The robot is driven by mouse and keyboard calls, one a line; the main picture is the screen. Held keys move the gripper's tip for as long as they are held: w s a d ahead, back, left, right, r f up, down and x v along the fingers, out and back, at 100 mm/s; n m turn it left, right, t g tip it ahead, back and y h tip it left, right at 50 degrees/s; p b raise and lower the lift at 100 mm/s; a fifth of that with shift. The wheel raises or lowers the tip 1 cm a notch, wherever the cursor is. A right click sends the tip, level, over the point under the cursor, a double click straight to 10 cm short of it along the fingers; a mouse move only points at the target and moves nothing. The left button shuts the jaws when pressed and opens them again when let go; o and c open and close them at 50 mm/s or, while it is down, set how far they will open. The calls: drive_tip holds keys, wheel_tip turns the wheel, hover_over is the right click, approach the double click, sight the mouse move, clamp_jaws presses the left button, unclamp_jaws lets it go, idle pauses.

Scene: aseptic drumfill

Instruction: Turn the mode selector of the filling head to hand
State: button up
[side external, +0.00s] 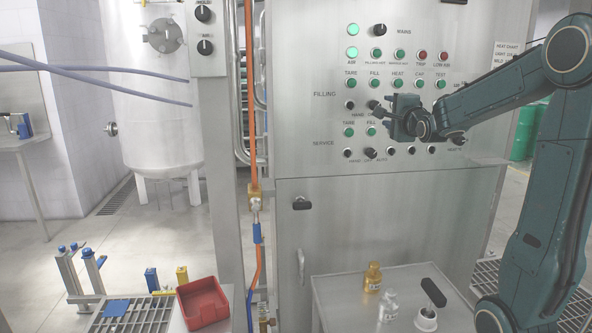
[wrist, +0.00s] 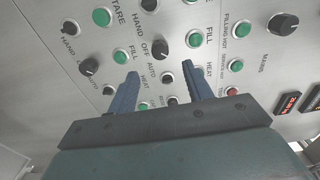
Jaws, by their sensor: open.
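The mode selector is a black knob labelled HAND, OFF, AUTO. In the wrist view it (wrist: 163,48) sits beside a green FILL button (wrist: 193,40). In the side view the knob (side external: 373,105) shows in the FILLING row, just left of my gripper (side external: 397,112). My gripper is open and empty, with its blue fingers (wrist: 160,69) pointing at the panel. In the wrist view the knob lies just beyond the fingertips, between their lines, and neither finger visibly touches it. Which label its pointer faces is too small to tell.
Another HAND/AUTO knob (wrist: 90,67) belongs to the SERVICE row. A smaller black knob (wrist: 167,77) shows between the fingers. The MAINS knob (wrist: 284,23) is to the right. Below the panel, a bench (side external: 330,290) holds small bottles.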

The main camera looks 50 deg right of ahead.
drive_tip(key=x, duration=0.8)
drive_tip(key=shift+w+d, duration=0.1)
drive_tip(key=shift+c, duration=0.4)
drive_tip(key=c, duration=0.9)
